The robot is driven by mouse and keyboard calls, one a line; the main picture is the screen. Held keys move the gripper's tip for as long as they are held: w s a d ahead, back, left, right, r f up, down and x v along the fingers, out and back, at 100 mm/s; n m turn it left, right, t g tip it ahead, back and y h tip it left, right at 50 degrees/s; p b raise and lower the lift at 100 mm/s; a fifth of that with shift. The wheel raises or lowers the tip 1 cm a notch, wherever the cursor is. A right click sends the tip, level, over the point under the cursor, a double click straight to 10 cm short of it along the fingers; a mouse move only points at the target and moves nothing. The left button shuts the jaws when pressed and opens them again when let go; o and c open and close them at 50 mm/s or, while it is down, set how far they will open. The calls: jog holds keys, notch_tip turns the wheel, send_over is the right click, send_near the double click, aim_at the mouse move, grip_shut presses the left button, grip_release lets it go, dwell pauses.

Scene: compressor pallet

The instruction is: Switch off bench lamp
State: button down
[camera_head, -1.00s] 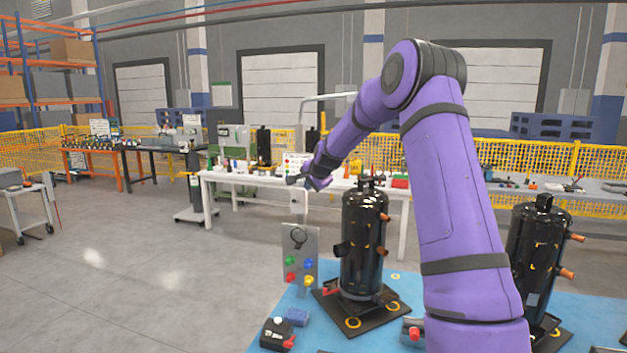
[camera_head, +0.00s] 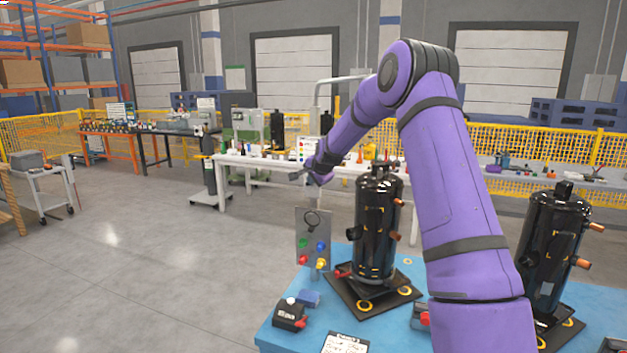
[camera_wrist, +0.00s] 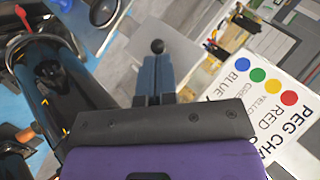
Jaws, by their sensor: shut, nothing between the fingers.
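A pale arched lamp-like pole (camera_head: 345,80) rises behind my arm at the white bench (camera_head: 262,163) in the head view; I cannot tell surely that it is the bench lamp, and no switch is clear. My gripper (camera_head: 298,175) is a dark shape near the front of that bench, beyond the nearer black compressor. In the wrist view, my gripper's blue-grey fingers (camera_wrist: 155,75) are shut and empty. A small black ball (camera_wrist: 157,46) shows at their tips; I cannot tell whether they touch it.
The black compressor (camera_head: 375,228) stands on the blue pallet (camera_head: 275,322), next to a grey panel (camera_head: 313,238) with coloured knobs. A second compressor (camera_head: 551,245) stands right. A peg chart (camera_wrist: 268,110) lies right of the fingers in the wrist view.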

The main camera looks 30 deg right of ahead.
jog(key=shift+s+a+f+n+t+h, duration=0.2)
jog(key=shift+a+f+n+t+h, duration=0.1)
jog(key=shift+f+t+h, duration=0.25)
dwell(0.4)
jog(key=t, duration=0.1)
jog(key=f+n+t+h, duration=0.1)
jog(key=f+t+h, duration=0.1)
jog(key=shift+s+a+f, duration=0.2)
jog(key=shift+s+a, duration=0.1)
jog(key=shift+a, duration=0.05)
dwell(0.4)
jog(key=shift+r, duration=0.8)
